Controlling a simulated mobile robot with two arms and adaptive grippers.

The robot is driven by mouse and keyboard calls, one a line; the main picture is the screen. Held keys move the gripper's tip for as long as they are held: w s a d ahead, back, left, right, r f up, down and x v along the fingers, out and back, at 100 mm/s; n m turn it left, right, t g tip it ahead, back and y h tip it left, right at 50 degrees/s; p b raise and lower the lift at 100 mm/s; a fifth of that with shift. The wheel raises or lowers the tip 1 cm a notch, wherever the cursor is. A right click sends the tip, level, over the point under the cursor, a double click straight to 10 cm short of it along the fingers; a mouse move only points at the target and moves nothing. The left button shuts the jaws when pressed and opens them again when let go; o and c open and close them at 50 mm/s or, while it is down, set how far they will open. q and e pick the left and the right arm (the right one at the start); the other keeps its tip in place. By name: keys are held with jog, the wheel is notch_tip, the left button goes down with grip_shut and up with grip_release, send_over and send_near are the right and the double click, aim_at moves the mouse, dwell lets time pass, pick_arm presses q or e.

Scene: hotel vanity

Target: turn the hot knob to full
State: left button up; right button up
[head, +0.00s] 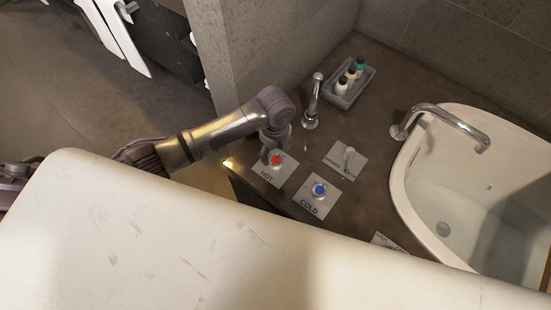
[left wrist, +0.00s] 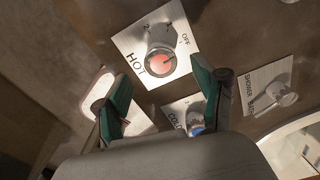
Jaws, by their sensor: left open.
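The hot knob (head: 276,160) is a silver knob with a red cap on a pale plate marked HOT. In the left wrist view the hot knob (left wrist: 160,61) shows beside the word OFF and small scale numbers; its exact setting is hard to read. My left gripper (head: 271,148) is above the knob in the head view, partly covering the plate's far side. In the left wrist view my left gripper (left wrist: 160,70) is open, its teal-padded fingers on either side of the knob's line, with nothing between them. Contact cannot be told. My right gripper is not in view.
The cold knob (head: 319,190) with a blue cap is close by, to the right. A shower/bath lever (head: 348,157), a faucet (head: 313,100), a bottle tray (head: 365,88) and a tub-like basin (head: 400,185) with a curved spout (head: 450,118) stand farther right.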

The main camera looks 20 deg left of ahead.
aim_at(275, 160)
pick_arm(q)
notch_tip(275, 160, down, 5)
jog(key=shift+f+b, duration=0.15)
jog(key=shift+b, duration=0.15)
jog(key=c, duration=1.1)
jog(key=n+p, duration=0.1)
jog(key=p, duration=0.1)
jog(key=n+p, duration=0.2)
jog(key=shift+r+n, duration=0.3)
jog(key=shift+c, duration=0.2)
jog(key=n+p, duration=0.3)
jog(key=n, duration=0.1)
jog(key=shift+f, duration=0.1)
jog(key=n+p, duration=0.3)
jog(key=n, duration=0.2)
jog(key=shift+s+n, duration=0.1)
jog(key=shift+n, duration=0.3)
jog(key=shift+f+n+p, duration=0.15)
jog(key=shift+n+p, duration=0.7)
jog(key=shift+n, duration=1.35)
